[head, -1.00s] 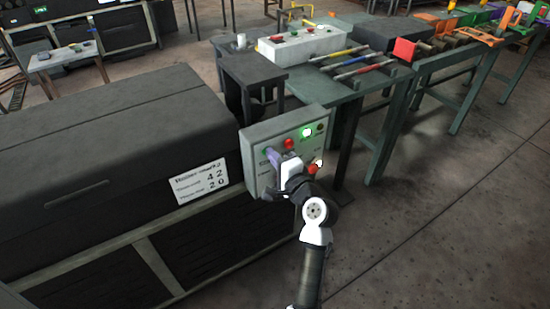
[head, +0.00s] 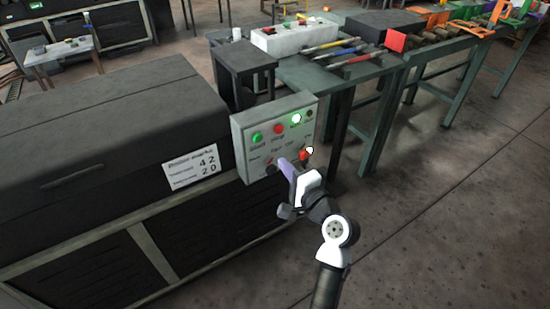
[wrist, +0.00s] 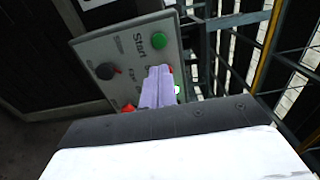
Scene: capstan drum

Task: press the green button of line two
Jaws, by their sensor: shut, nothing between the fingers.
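A grey control box (head: 240,165) is fixed at the end of the dark machine. On its face are a green button (head: 257,138), a red button (head: 279,129), a brightly lit green lamp (head: 296,118) and a dark knob (head: 271,168). In the wrist view the green button (wrist: 159,40) is labelled Start, with the dark knob (wrist: 105,71) to its left. My gripper (head: 284,168) is shut and empty, its purple fingers in front of the lower part of the panel, below and right of the green button. I cannot read a line number.
A sign (head: 193,167) is on the dark machine (head: 90,130) at left. Behind the box stands a green table (head: 310,78) with a white button box (head: 292,40) and coloured rods. Open floor (head: 440,210) lies to the right.

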